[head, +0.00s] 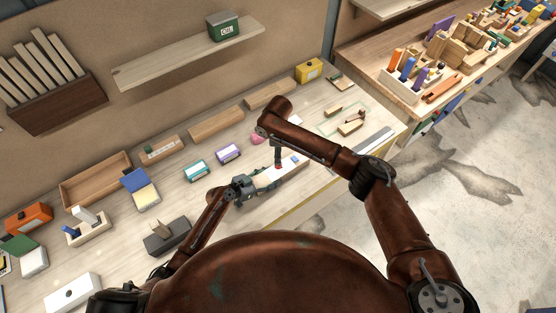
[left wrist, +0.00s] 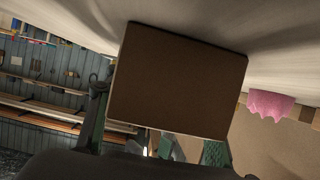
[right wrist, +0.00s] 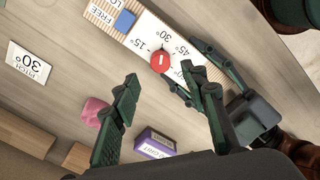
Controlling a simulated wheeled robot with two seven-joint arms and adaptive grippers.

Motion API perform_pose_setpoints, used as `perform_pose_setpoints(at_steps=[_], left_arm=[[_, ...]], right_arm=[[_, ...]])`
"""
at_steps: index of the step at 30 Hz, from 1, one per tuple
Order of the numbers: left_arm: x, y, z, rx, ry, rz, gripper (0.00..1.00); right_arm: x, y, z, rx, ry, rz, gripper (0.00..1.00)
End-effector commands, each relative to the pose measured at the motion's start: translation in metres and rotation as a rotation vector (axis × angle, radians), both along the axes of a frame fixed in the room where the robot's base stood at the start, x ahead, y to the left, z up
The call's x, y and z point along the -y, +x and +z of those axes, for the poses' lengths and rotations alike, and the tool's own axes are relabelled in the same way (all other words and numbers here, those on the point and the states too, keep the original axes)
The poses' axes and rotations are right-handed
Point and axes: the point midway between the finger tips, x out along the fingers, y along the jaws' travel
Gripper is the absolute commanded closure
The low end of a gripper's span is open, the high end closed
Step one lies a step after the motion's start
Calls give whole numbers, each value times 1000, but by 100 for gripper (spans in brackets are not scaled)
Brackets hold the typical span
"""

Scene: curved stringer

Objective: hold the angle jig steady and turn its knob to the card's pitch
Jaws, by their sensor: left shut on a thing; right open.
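The angle jig (right wrist: 185,60) lies on the bench, a pale strip with a white dial marked 15°, 30° and 45°, a red knob (right wrist: 160,61) and a blue block (right wrist: 125,20). The knob's white mark runs roughly up and down in the right wrist view; its exact setting is hard to tell. The card (right wrist: 28,62) reads PITCH 30°. My left gripper (head: 252,187) is shut on the jig's end, whose brown face (left wrist: 178,80) fills the left wrist view. My right gripper (right wrist: 168,108) is open and empty over the jig, its fingers apart near the knob.
A purple-labelled box (head: 228,153), a teal-labelled box (head: 196,170) and a pink object (head: 257,139) stand behind the jig. Wooden blocks (head: 216,124) line the bench's back. A dark grey block (head: 167,237) lies left of my left arm. The bench's front edge is close to the jig.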

Motion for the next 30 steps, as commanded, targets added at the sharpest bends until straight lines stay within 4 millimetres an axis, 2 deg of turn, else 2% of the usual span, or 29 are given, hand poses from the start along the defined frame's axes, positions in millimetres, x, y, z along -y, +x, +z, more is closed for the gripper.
perform_pose_setpoints(at_steps=[3, 9, 14, 24, 25, 30], left_arm=[[0, 0, 0, -1, 1, 0, 95], [0, 0, 0, -1, 1, 0, 95], [0, 0, -1, -1, 1, 0, 95], [0, 0, 0, -1, 1, 0, 95], [0, 0, 0, -1, 1, 0, 49], [0, 0, 0, -1, 1, 0, 38]], right_arm=[[0, 1, 25, 1, 1, 0, 60], [0, 0, 51, -1, 0, 0, 60], [1, 0, 58, -1, 0, -1, 60], [1, 0, 58, -2, -1, -1, 60], [1, 0, 58, -2, -1, -1, 60], [1, 0, 58, -2, -1, -1, 60]])
